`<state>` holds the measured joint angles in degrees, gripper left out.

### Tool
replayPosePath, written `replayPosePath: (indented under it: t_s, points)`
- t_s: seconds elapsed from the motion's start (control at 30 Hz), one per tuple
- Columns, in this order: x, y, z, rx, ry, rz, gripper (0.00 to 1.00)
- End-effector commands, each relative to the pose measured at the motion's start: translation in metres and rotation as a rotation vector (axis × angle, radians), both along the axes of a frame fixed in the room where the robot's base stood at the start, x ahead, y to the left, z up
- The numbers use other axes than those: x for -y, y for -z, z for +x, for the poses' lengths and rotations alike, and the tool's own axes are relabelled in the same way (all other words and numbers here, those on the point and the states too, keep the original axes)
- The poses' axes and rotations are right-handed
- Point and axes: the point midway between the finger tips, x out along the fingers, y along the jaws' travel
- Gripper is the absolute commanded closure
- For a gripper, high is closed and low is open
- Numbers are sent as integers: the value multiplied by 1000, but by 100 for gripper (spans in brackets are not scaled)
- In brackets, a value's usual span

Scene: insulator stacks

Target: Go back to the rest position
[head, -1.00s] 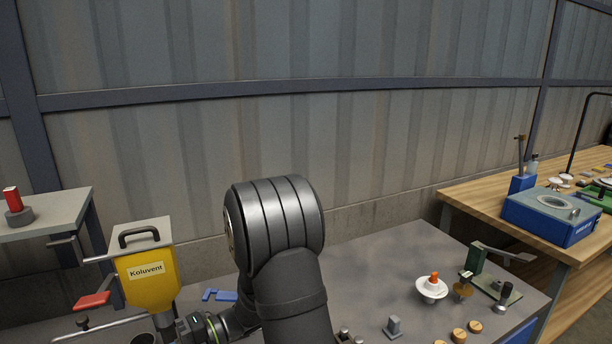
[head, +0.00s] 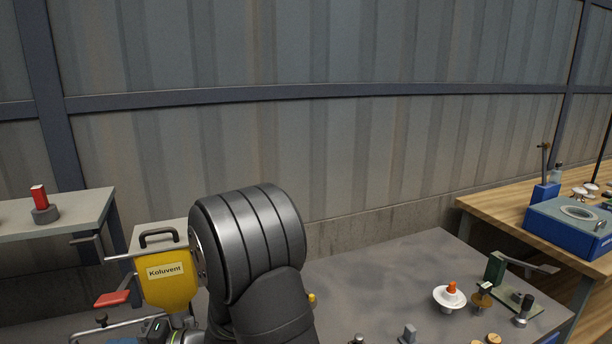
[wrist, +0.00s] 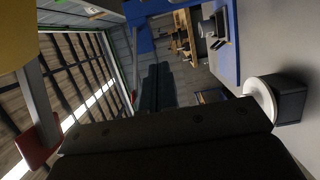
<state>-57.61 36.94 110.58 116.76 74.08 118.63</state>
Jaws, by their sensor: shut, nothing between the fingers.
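My arm's large dark joint stands in the middle of the head view, and the arm hides part of the bench behind it. In the wrist view my gripper (wrist: 165,128) is a wide dark block across the bottom. It is shut, with nothing seen held in it. The separate fingers are hard to make out. In the head view the gripper's end is hidden or below the frame.
A yellow Koluvent hopper (head: 168,284) with a red lever (head: 112,299) stands close left of my arm. A white insulator disc with an orange top (head: 450,297) and a green fixture (head: 495,268) are at the right of the grey bench (head: 385,270). A blue box (head: 570,226) sits farther right.

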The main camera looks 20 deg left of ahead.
Motion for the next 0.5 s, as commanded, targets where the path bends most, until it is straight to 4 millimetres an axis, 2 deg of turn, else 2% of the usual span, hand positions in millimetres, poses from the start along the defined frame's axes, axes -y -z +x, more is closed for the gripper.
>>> replayPosePath:
  t_s: [0.5]
  points:
    - [-39,0,5,0,253,-1,100]
